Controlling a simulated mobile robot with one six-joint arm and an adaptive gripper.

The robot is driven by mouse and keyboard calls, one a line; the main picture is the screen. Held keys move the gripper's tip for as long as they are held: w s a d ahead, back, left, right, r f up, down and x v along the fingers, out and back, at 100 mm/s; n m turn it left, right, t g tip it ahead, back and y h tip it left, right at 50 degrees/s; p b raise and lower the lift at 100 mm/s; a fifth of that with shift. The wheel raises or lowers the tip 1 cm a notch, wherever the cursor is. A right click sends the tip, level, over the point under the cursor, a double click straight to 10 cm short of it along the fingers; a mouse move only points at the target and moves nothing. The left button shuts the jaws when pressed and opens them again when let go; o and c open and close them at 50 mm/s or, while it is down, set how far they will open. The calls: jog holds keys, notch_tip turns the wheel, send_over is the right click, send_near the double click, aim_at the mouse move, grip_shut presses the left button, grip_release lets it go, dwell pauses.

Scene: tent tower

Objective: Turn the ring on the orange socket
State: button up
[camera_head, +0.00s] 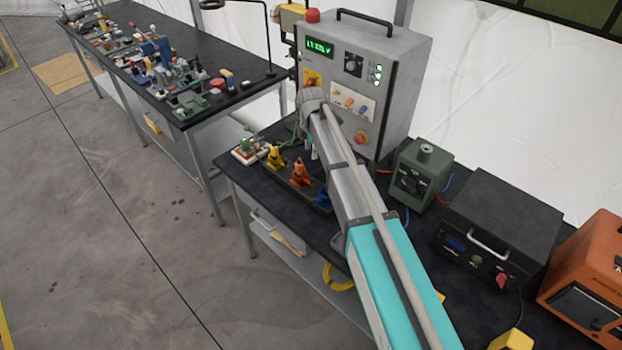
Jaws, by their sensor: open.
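The orange socket (300,174) stands on the near edge of the black bench, in a row between a yellow socket (274,158) and a blue one (322,198). Its ring is too small to make out, and I cannot tell how it is turned. My arm reaches over the bench from the lower right. My gripper (313,151) shows only as a small pale part below the arm's far end, just above and right of the orange socket. It is open. Most of it is hidden by my arm, and I cannot tell whether it touches the socket.
A grey control box (390,50) with a lit display stands behind the sockets. A green and white device (248,151) sits at the bench's left end. A green box (420,174) and a black case (498,235) stand right of my arm. Open floor lies left.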

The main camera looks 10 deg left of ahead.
aim_at(311, 178)
jog(key=shift+f, duration=0.15)
notch_tip(311, 178, down, 13)
jog(key=b, duration=1.3)
jog(key=shift+f+b, duration=0.2)
jog(key=shift+b, duration=0.1)
grip_shut()
